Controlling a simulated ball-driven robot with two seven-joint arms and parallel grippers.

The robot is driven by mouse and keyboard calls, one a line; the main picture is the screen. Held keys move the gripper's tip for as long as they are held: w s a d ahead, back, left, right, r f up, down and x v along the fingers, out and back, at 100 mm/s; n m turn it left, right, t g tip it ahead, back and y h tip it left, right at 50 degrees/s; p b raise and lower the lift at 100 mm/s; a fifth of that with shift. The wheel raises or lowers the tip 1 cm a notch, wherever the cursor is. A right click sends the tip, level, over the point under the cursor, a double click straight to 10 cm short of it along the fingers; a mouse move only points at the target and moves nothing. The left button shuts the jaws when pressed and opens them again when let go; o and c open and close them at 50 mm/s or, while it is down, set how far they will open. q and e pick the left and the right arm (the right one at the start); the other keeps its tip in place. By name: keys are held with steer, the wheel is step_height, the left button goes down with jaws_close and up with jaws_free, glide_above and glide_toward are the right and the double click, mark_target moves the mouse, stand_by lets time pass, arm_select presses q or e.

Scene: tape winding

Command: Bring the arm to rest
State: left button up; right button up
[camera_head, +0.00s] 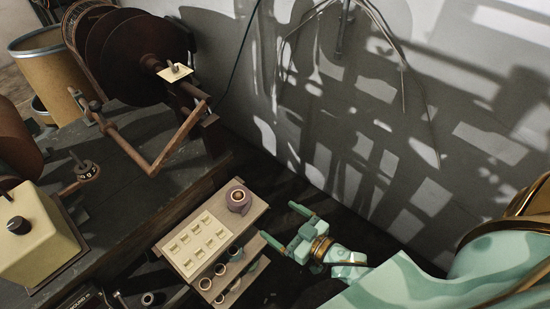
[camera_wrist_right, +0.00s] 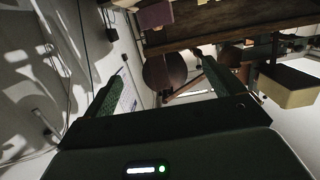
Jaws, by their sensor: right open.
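My right arm (camera_head: 346,257) comes in from the lower right in the head view, green with gold bands. Its gripper (camera_head: 279,221) is open, with its two fingers apart and pointing left. I see nothing between the fingers. The gripper is just right of a small wooden shelf stand, near a purple mug (camera_head: 238,198) on the top shelf, and looks apart from the mug. The right wrist view shows the same two fingers (camera_wrist_right: 164,72) spread wide, with the room seen tilted between them. My left gripper is not in view.
The shelf stand (camera_head: 255,207) also bears a pale board (camera_head: 197,243) with several small pieces. A winder with dark reels (camera_head: 135,55) and a crank stands on the dark bench (camera_head: 125,215). A cream control box (camera_head: 38,235) is at left. A wall (camera_head: 330,110) stands behind.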

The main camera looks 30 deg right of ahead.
steer(key=s+d+f+g+h+p, duration=0.2)
steer(key=s+d+f+g, duration=0.15)
steer(key=s+f, duration=0.45)
steer(key=s+d+f+g+h+p, duration=0.2)
steer(key=s+d+f+g+h, duration=0.15)
steer(key=s+f, duration=0.4)
arm_select(q)
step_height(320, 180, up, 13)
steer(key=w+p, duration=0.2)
steer(key=p, duration=0.7)
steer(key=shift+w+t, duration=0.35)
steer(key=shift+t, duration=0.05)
arm_select(e)
steer(key=s+a+f+g, duration=0.1)
steer(key=s+g, duration=0.2)
steer(key=s, duration=0.6)
steer(key=s+a+f+g, duration=0.1)
steer(key=s+g, duration=0.3)
steer(key=s, duration=0.6)
steer(key=shift+a+f, duration=0.25)
steer(key=shift+f, duration=0.05)
